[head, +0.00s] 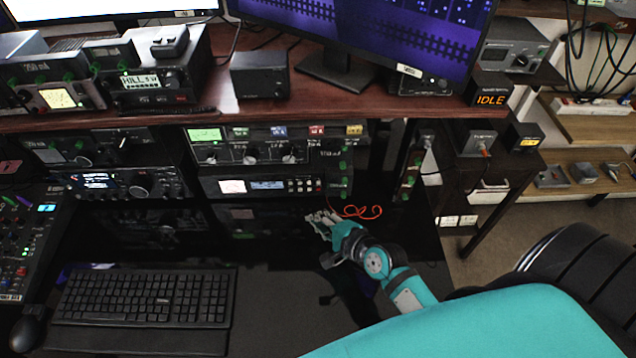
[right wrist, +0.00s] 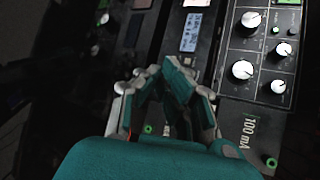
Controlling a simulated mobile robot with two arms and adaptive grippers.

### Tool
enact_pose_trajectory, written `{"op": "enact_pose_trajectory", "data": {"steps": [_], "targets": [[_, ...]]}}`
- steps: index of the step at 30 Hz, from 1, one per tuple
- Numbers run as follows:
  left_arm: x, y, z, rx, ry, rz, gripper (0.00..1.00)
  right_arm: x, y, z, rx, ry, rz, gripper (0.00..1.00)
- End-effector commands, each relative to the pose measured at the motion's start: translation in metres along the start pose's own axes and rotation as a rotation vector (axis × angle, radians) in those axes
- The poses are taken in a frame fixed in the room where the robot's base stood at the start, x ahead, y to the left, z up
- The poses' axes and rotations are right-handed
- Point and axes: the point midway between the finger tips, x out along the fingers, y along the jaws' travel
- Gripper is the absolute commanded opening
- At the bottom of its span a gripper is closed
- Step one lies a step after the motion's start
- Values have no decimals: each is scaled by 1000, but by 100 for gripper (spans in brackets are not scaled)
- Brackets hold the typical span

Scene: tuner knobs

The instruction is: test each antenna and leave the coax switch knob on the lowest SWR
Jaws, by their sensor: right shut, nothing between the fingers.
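My right gripper (head: 318,220) is in front of and below these units, shut and empty. In the right wrist view its teal fingers (right wrist: 163,72) come together, apart from the white knobs (right wrist: 243,69) of a dark panel at the right. My left gripper is not in view.
A small box (head: 490,99) on the desk reads IDLE. A keyboard (head: 145,297) lies at the lower left, with a mixer (head: 25,250) at its left. An orange cable (head: 362,211) curls beside my right gripper. Monitors and radios stand on the shelf above.

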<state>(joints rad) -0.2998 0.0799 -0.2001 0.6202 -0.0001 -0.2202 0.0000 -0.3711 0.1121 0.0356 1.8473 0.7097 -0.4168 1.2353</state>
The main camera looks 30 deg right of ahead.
Motion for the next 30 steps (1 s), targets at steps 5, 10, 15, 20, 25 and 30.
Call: {"op": "enact_pose_trajectory", "data": {"steps": [5, 10, 15, 20, 25, 30], "targets": [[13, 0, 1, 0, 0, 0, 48, 20, -12, -15, -3, 2, -4, 0], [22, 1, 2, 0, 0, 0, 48, 36, -24, -27, -3, 2, -3, 0], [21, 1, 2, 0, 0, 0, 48, 46, -34, -35, -2, 2, -1, 0], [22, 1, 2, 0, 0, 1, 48, 52, -38, -38, -2, 1, -1, 0], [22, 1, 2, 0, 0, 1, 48, 53, -39, -39, -1, 1, 0, 0], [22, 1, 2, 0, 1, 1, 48, 52, -39, -39, -1, 1, -1, 0]]}}
